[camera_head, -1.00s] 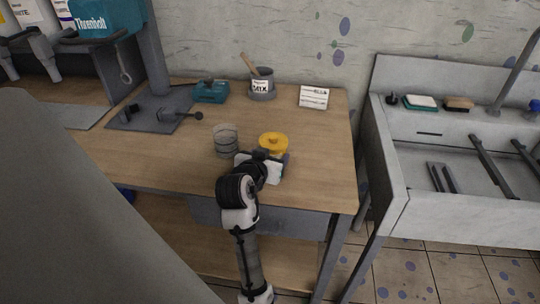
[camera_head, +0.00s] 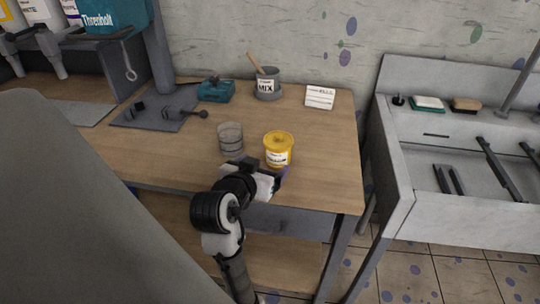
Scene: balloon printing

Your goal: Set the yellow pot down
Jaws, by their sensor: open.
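The yellow pot (camera_head: 279,145) stands upright on the wooden table (camera_head: 322,170), near its front right part, with a yellow lid and a pale label facing me. My gripper (camera_head: 276,176) is at the table's front edge, just in front of and below the pot in the picture. It is open, and the pot appears clear of it. The fingers are small and partly hidden by the wrist, so the exact gap to the pot is hard to tell.
A clear ringed cup (camera_head: 231,139) stands just left of the pot. A grey MIX pot (camera_head: 267,84), a white card (camera_head: 320,97) and a teal block (camera_head: 215,90) stand behind. A grey stand (camera_head: 158,110) is at left, a sink (camera_head: 440,160) at right.

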